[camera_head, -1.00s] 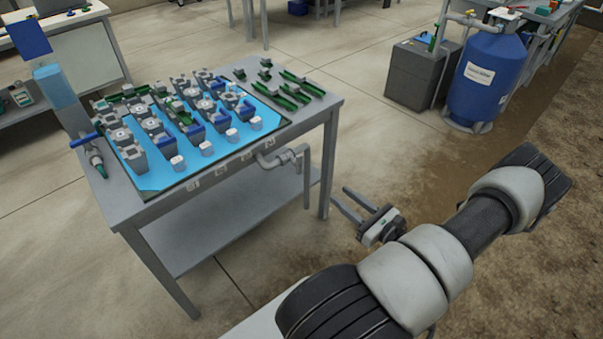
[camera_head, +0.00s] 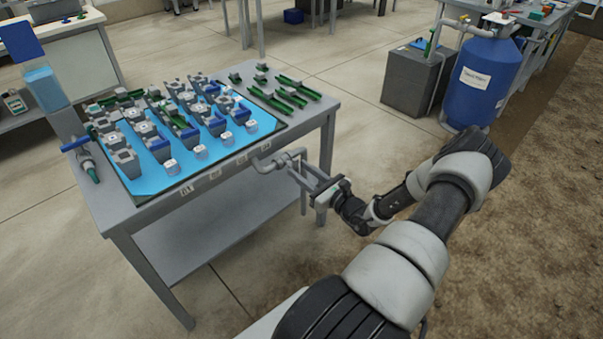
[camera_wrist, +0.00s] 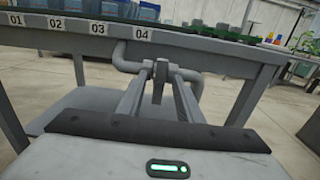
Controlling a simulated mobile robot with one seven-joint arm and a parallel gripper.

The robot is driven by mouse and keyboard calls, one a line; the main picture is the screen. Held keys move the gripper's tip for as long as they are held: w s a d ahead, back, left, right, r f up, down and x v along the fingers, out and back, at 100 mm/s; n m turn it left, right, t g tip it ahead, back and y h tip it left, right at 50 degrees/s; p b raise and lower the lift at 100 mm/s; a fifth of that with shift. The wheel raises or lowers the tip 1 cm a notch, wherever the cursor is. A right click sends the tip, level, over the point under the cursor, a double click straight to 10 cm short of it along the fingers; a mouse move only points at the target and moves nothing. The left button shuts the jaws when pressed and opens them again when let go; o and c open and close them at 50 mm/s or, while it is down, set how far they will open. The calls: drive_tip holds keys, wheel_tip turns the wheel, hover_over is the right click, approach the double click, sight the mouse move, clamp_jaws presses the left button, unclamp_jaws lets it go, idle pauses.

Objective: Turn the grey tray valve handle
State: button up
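The grey tray valve handle (camera_wrist: 159,82) stands upright on a grey bent pipe (camera_wrist: 125,55) under the front edge of the table. In the wrist view my gripper (camera_wrist: 161,72) is open, with one finger on each side of the handle. A gap shows beside the handle, and I cannot tell whether either finger touches it. There the fingers and the handle overlap, so the handle is hard to make out.
The grey table (camera_head: 146,212) holds a blue tray (camera_head: 150,186) with several grey and blue pots. A blue-handled valve (camera_head: 80,144) sits at its left. A table leg (camera_wrist: 245,98) stands right of the pipe. A blue tank (camera_head: 481,85) stands at the back right.

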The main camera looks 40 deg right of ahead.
drive_tip(key=shift+w, duration=0.2)
drive_tip(key=shift+c, duration=0.5)
clamp_jaws()
